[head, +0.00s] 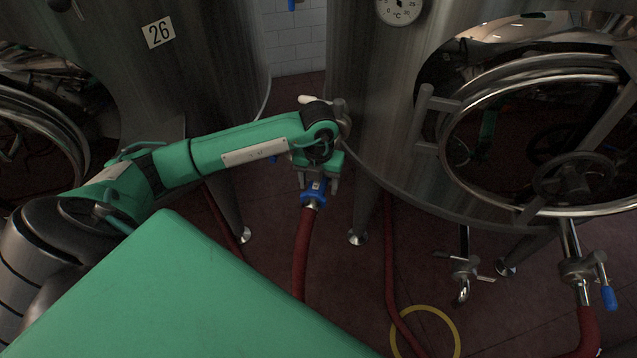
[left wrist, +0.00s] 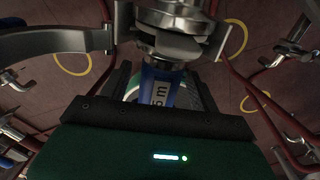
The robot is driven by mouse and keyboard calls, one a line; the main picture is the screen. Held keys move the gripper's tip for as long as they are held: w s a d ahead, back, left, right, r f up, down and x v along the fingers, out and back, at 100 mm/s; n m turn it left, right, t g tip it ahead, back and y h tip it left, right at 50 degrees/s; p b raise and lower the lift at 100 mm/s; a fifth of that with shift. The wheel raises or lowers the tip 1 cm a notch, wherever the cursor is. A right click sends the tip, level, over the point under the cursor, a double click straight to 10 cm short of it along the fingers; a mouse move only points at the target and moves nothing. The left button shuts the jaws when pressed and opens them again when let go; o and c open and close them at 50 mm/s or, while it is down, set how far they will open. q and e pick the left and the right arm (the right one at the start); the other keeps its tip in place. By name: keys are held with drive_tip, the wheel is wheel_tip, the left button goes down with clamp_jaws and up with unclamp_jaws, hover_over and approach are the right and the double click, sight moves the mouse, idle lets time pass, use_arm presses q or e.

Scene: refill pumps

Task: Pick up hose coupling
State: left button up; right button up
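The hose coupling is blue, with a red hose (head: 303,250) hanging from its lower end. In the head view the coupling (head: 313,195) is just below and between the fingers of my left gripper (head: 318,180). In the left wrist view the blue coupling (left wrist: 160,92) carries a white label and lies between the dark fingers of my left gripper (left wrist: 162,95). A metal fitting (left wrist: 172,45) with a lever sits against its far end. Whether the fingers press on the coupling is not clear. My right gripper is not in view.
A steel tank marked 26 (head: 190,80) stands at left, and another tank (head: 370,120) with a round hatch stands at right. A valve with a blue handle (head: 608,298) and a red hose is at far right. A yellow ring (head: 452,325) marks the floor.

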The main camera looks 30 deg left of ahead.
use_arm(q)
drive_tip(key=c, duration=1.1)
drive_tip(key=shift+c, duration=0.6)
drive_tip(key=shift+r, duration=0.15)
